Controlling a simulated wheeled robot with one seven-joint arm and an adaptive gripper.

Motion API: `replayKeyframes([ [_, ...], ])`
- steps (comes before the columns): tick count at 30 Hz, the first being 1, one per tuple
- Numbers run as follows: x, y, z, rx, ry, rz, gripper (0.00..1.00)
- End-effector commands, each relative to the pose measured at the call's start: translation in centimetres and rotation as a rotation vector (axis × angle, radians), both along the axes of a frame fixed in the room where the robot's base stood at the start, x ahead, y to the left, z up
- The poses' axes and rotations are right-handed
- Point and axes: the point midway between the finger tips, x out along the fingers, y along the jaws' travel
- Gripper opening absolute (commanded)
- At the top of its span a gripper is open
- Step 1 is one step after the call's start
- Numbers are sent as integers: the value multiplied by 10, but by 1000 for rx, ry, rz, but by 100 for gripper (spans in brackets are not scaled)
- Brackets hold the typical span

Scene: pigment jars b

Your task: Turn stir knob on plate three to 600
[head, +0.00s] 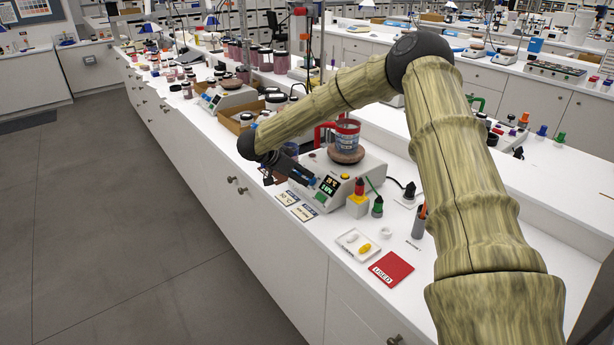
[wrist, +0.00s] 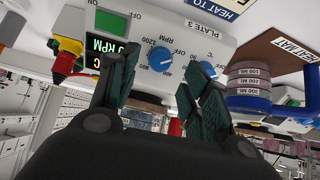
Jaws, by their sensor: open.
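Plate three (head: 367,176) is a white hot plate on the bench, and its front panel (wrist: 190,38) fills the top of the wrist view, upside down. Two blue knobs show there. I cannot tell where the stir knob points. My gripper (wrist: 157,80) is open and empty, its fingers on either side of the stir knob in the picture; contact is not clear. In the head view my gripper (head: 300,178) is at the plate's front.
A beaker (head: 347,135) stands on the plate's top. A red-topped yellow block (head: 358,198) and a green-topped bottle (head: 377,207) stand right of the plate. A white tray (head: 345,251) and a red card (head: 391,269) lie nearer. Small label cards (head: 303,211) lie in front.

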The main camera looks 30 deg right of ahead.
Motion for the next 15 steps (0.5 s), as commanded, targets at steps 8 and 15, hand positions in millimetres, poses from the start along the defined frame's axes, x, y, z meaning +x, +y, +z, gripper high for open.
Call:
replayKeyframes([
  [8,2,-24,-24,0,0,0,48],
  [15,2,-30,-31,-1,0,1,48],
])
